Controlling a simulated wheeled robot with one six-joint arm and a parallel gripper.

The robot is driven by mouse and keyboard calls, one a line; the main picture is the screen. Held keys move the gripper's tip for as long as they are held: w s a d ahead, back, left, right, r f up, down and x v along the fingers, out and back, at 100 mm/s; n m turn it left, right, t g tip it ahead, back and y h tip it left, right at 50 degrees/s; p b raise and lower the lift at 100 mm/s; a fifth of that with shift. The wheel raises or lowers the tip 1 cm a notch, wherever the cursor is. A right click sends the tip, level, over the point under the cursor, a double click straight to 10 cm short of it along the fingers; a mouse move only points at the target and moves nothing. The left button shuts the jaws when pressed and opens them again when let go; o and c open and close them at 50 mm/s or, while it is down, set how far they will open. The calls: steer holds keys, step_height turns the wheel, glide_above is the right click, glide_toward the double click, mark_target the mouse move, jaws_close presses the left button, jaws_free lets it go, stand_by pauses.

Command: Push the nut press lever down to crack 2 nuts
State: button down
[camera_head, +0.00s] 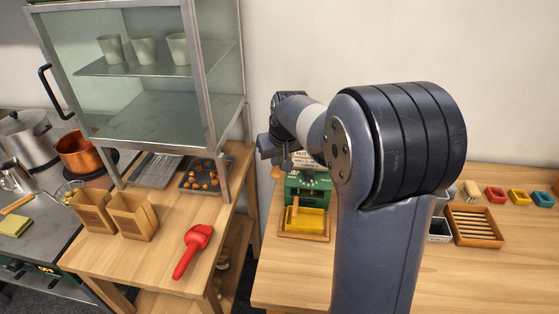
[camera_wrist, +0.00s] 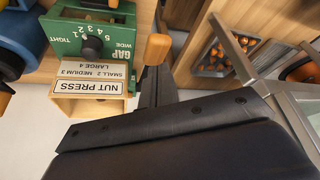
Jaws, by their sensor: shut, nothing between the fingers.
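The green nut press (camera_head: 318,186) stands on the right-hand table, partly hidden behind my arm, with a yellow tray (camera_head: 313,222) at its front. Its lever has an orange knob (camera_head: 276,172), low and to the left of the press in the head view. In the wrist view the press (camera_wrist: 95,38) shows its gap dial and label plate, and the orange knob (camera_wrist: 157,51) is right at my fingertips. My gripper (camera_wrist: 157,72) is shut and empty. I cannot tell whether it touches the knob. Nuts inside the press are hidden.
A wooden crate (camera_head: 499,226) and small colored bins stand to the right on the table.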

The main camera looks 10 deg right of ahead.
mark_target(278, 173)
stand_by(0.4)
steer(key=shift+s+f+b, duration=0.2)
steer(key=shift+f+b, duration=0.7)
steer(key=shift+f, duration=0.35)
steer(key=shift+s+f+b, duration=0.2)
steer(key=shift+f+b, duration=0.7)
steer(key=shift+f, duration=0.1)
steer(key=shift+s+a+f+b, duration=0.1)
steer(key=shift+s+f+b, duration=0.1)
steer(key=shift+f+b, duration=0.8)
steer(key=shift+f, duration=0.2)
steer(key=shift+s+f+b, duration=0.15)
steer(key=shift+f+b, duration=0.6)
steer(key=shift+f, duration=0.25)
